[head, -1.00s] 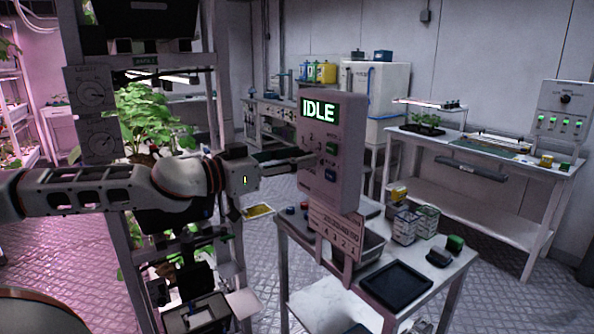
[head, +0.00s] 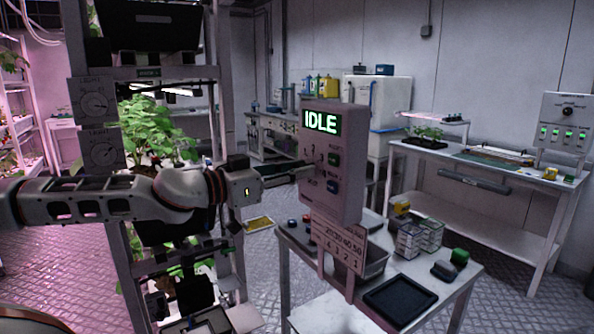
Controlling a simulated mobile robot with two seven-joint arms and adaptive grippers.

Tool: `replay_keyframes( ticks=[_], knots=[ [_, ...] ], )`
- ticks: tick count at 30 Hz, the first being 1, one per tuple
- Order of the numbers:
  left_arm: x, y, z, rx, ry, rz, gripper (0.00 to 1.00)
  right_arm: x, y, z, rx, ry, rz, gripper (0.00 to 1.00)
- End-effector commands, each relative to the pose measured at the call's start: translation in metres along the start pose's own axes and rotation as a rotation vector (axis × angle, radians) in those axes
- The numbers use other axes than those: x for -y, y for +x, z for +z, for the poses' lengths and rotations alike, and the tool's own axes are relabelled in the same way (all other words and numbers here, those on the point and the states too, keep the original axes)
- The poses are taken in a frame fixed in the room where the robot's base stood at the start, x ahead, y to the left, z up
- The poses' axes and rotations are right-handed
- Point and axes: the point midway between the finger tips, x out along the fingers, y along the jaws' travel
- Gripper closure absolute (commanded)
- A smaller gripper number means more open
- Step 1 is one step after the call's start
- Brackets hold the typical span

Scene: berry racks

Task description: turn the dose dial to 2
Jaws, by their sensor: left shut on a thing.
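The dosing box (head: 345,205) is a pale upright panel on the small table, with a green-lit screen (head: 321,121) reading IDLE. My right gripper is not in view.
A numbered plate (head: 338,244) hangs below the box. The small table holds a black tray (head: 400,300), clear boxes (head: 409,240) and a green-topped item (head: 459,257). A plant rack (head: 222,120) stands close behind my left arm. A white bench (head: 490,190) is at right.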

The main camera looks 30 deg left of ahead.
Motion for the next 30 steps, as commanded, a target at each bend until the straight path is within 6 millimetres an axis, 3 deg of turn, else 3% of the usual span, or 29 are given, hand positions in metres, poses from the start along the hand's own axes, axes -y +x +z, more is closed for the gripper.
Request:
replay_keyframes(
  ticks=[11, 30],
  knots=[
    [0.0001, 0.0001, 0.001, 0.0, 0.219, 0.001, 1.0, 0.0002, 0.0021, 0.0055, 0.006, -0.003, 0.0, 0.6],
    [0.0009, 0.0001, 0.0003, 0.0, 0.827, 0.001, 1.0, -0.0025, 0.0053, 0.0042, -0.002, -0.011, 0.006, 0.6]
  ],
)
